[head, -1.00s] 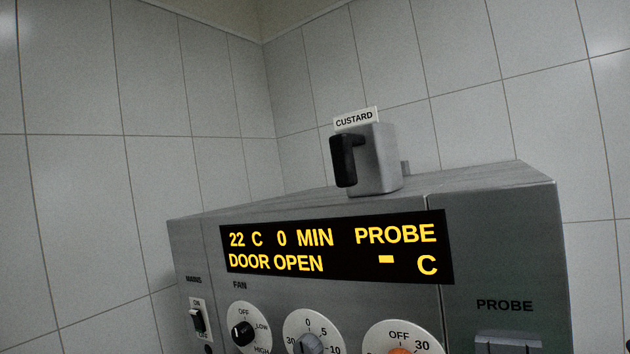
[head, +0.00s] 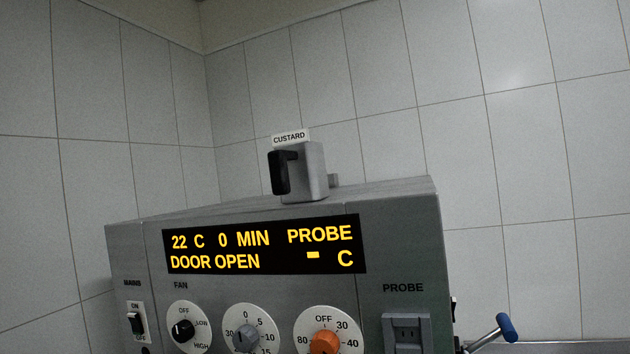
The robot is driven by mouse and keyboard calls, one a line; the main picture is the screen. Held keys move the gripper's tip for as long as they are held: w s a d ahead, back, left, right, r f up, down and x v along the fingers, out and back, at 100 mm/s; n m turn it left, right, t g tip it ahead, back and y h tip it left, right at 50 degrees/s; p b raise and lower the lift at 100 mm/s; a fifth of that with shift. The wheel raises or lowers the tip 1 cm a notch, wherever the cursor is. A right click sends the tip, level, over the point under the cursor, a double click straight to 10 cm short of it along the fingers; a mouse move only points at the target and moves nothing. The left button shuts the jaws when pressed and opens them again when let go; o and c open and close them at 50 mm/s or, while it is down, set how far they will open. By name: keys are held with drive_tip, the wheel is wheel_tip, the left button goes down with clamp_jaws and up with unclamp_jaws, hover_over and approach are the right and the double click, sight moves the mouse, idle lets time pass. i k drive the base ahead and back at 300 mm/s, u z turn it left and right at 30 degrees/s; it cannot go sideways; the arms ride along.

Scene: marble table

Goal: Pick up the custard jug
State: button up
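The custard jug (head: 311,171) is a grey, boxy metal jug with a black handle (head: 281,173) on its left side. A white label reading CUSTARD (head: 289,138) shows at its top. It stands upright on the flat top of a grey oven (head: 385,193), near the front edge. My gripper is not in the head view, so its place relative to the jug and whether it is open cannot be seen.
The oven's front has a lit display (head: 264,246) reading DOOR OPEN, a mains switch (head: 136,323) and several dials. A blue-ended lever (head: 507,328) sticks out at lower right. Tiled walls stand behind.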

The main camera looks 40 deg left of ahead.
sight(297, 167)
drive_tip(key=i, duration=0.9)
drive_tip(key=u, duration=0.05)
